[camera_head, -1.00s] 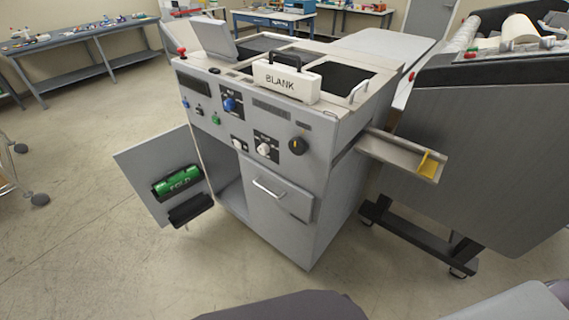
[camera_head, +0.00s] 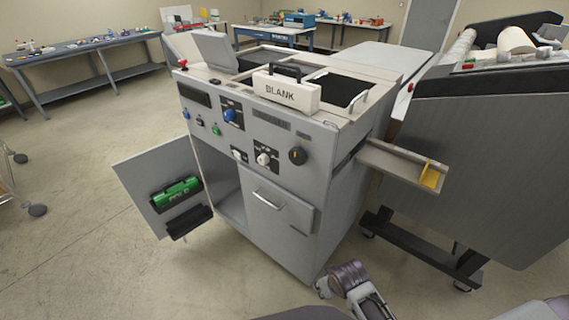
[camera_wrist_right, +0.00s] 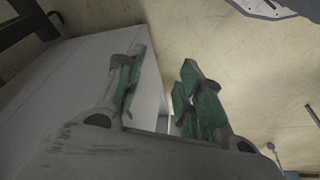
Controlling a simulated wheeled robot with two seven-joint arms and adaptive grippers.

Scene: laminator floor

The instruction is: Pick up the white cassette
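The white cassette (camera_head: 286,91), marked BLANK and with a dark handle on top, sits on the front edge of the grey machine's top. My right gripper (camera_head: 335,284) shows at the bottom of the head view, low in front of the machine's lower right corner and well below the cassette. In the right wrist view my right gripper (camera_wrist_right: 165,70) has its two green-padded fingers apart, with nothing seen between them. The cassette is not seen in that view. My left gripper is not in view.
The grey machine (camera_head: 262,222) has an open door (camera_head: 150,215) at left holding a green cassette (camera_head: 176,192). A metal tray (camera_head: 392,158) with a yellow piece juts from its right side. A large dark grey machine (camera_head: 490,160) stands at right. Floor in front is clear.

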